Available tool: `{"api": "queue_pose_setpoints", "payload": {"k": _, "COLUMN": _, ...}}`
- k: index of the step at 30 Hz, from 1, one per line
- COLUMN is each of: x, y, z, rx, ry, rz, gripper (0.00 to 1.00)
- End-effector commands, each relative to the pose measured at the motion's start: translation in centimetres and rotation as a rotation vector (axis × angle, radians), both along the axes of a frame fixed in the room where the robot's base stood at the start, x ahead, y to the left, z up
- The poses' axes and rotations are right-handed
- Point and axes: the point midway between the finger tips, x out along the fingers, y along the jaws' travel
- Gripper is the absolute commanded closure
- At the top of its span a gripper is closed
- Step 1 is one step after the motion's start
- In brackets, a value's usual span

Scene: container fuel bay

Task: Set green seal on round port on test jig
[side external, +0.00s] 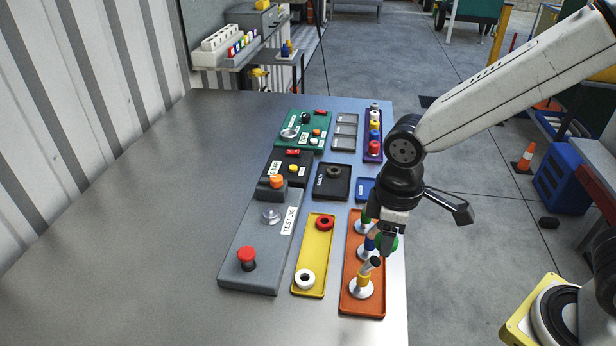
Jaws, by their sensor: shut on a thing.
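My gripper (388,240) points down over the orange tray (350,297), at the right side of the table. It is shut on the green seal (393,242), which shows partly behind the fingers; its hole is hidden. The grey test jig (236,262) lies to the left, labelled "TEST JIG". The silvery port looks uncovered. The green seal is well to the right of the jig.
A yellow tray (313,255) with a red seal (325,223) and a white seal (305,279) lies between the jig and orange tray. Upright nozzles (362,287) stand in the orange tray close to my gripper. Black and green panels are farther back. The table's left is clear.

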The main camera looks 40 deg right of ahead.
Motion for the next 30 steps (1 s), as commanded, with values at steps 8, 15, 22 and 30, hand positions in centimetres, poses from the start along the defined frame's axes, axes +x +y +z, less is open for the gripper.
{"api": "queue_pose_setpoints", "payload": {"k": 8, "x": 1.4, "y": 0.5, "z": 0.2, "rx": 0.001, "ry": -0.001, "rz": -0.004, "gripper": 0.99}}
{"api": "queue_pose_setpoints", "payload": {"k": 15, "x": 5.0, "y": 1.8, "z": 0.4, "rx": 0.0, "ry": 0.0, "rz": -0.014, "gripper": 0.99}}
{"api": "queue_pose_setpoints", "payload": {"k": 22, "x": 9.5, "y": 3.3, "z": 0.5, "rx": 0.0, "ry": 0.0, "rz": -0.027, "gripper": 0.99}}
{"api": "queue_pose_setpoints", "payload": {"k": 30, "x": 14.4, "y": 4.8, "z": 0.2, "rx": 0.0, "ry": -0.001, "rz": -0.044, "gripper": 0.99}}
